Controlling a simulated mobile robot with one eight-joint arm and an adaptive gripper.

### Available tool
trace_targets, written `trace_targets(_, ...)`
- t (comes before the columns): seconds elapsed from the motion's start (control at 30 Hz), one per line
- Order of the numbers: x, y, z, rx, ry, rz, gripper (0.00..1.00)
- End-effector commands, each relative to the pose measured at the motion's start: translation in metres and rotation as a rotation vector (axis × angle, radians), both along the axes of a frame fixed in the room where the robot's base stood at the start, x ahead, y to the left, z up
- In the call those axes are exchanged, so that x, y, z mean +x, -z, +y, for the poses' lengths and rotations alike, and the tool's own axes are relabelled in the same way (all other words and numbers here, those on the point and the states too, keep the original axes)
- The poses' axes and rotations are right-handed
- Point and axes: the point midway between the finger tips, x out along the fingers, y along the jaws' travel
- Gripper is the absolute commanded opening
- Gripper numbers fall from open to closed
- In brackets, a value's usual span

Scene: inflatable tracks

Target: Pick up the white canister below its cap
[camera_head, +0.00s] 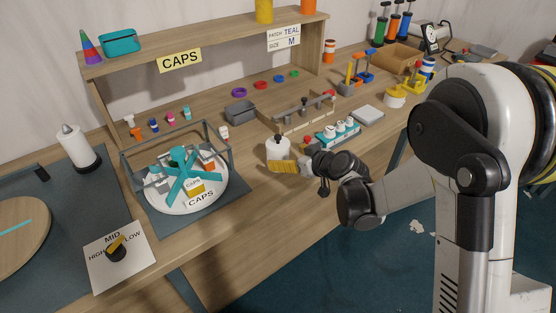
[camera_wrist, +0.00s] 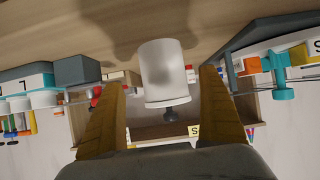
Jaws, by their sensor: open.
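The white canister (camera_head: 279,147) stands upright on the bench, right of the round caps tray, with a small dark cap on top. The wrist view is upside down: there the canister (camera_wrist: 165,75) has its dark cap (camera_wrist: 170,116) pointing down. My gripper (camera_head: 276,164) is open, with yellow fingers, and sits low at the canister's near side. In the wrist view the canister shows in the gap between the two fingers (camera_wrist: 163,80), with space visible on both sides. I cannot tell how deep it sits between the fingertips.
A round white caps tray (camera_head: 157,203) with a teal divider and grey frame stands to the left. A teal rack (camera_head: 324,140) with white-topped items is close on the right. A grey bin (camera_head: 240,112) and a rail fixture (camera_head: 304,106) are behind. Bare bench lies in front.

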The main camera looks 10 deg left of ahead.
Motion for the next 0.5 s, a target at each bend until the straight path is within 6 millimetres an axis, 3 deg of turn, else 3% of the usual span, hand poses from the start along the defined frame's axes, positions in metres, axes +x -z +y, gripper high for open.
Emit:
trace_targets(0.3,0.024,0.018,0.034,0.000,-0.001,0.000,0.88)
trace_targets(0.5,0.026,0.017,0.035,0.001,0.000,0.001,0.88)
